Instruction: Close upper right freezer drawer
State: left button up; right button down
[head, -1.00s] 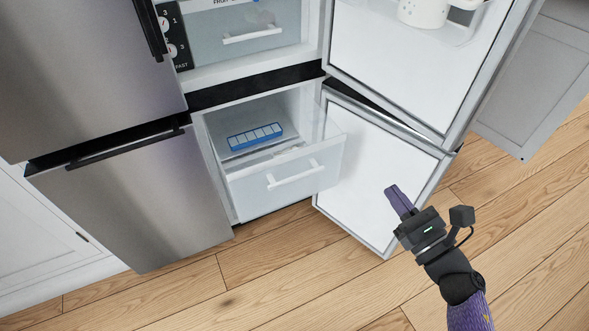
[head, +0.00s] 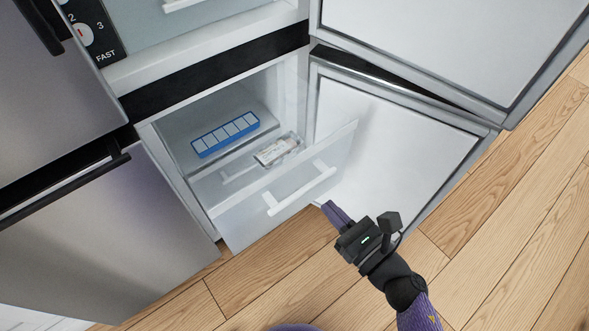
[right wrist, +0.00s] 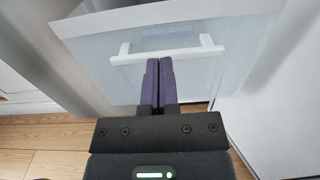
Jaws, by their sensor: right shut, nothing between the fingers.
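The upper right freezer drawer (head: 258,215) is pulled out of the lower right freezer compartment. It has a translucent front with a white bar handle (head: 301,190). A blue ice tray (head: 226,134) and a small clear package (head: 277,151) show in the compartment and drawer. My right gripper (head: 331,208) is shut and empty, just right of and below the handle in the head view. In the right wrist view, its fingers (right wrist: 159,72) point at the drawer front, their tips by the handle (right wrist: 166,56); I cannot tell whether they touch. My left gripper is not in view.
The lower right freezer door (head: 390,140) stands open to the right of the drawer, close to my right gripper. The upper right door (head: 440,40) is open above it. The left freezer door (head: 110,250) is closed. Wood floor (head: 500,240) is clear at the right.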

aim_at(290, 166)
jog(key=b+x, duration=0.1)
jog(key=x, duration=0.8)
jog(key=shift+w+a, duration=0.1)
jog(key=shift+w, duration=0.05)
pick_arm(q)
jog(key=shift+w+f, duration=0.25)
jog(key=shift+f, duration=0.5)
pick_arm(e)
jog(key=shift+w+a, duration=0.15)
jog(key=shift+w, duration=0.05)
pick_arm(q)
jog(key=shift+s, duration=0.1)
